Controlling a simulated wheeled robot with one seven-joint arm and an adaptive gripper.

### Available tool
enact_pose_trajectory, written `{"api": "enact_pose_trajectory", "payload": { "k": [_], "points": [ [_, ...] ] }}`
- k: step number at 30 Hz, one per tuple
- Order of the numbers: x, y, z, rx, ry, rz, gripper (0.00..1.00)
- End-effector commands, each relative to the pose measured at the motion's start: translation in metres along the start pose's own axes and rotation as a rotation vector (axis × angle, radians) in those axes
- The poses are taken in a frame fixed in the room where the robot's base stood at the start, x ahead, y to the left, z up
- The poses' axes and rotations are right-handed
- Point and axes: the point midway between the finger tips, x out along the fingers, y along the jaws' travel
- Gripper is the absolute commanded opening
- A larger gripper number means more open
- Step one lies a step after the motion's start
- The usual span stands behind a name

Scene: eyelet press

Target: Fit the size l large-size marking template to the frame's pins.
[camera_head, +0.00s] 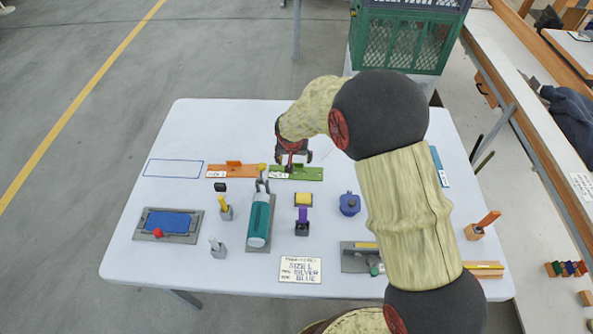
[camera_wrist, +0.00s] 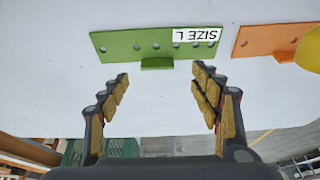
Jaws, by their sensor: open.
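The green marking template (camera_head: 308,174) lies at the back middle of the white table. In the wrist view the green template (camera_wrist: 125,45) shows a white "SIZE L" label, a row of holes and a small raised green tab (camera_wrist: 157,63). My gripper (camera_head: 291,157) is above this template. In the wrist view my gripper (camera_wrist: 161,75) is open and empty, with its fingers on either side of the tab and apart from it. I cannot make out the frame's pins; a grey plate (camera_head: 352,264) at the front right is partly hidden by my arm.
An orange template (camera_head: 220,171) lies just left of the green one; a blue strip (camera_head: 438,165) lies at the right. A teal press (camera_head: 258,222), a blue pad on a grey base (camera_head: 147,235) and an order card (camera_head: 300,281) reading "SIZE L" stand nearer. A blue-outlined rectangle (camera_head: 174,161) is empty.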

Motion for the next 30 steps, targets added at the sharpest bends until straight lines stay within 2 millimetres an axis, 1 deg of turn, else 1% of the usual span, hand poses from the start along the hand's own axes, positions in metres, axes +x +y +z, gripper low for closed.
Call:
{"api": "enact_pose_trajectory", "payload": {
  "k": [9, 12, 21, 30],
  "points": [
    [0.042, 0.005, -0.001, 0.001, 0.0, 0.0, 0.64],
    [0.051, 0.005, -0.001, -0.001, 0.001, 0.0, 0.64],
    [0.053, 0.005, -0.002, -0.001, 0.002, 0.0, 0.63],
    [0.053, 0.005, -0.002, 0.0, 0.001, 0.0, 0.46]
  ]
}}
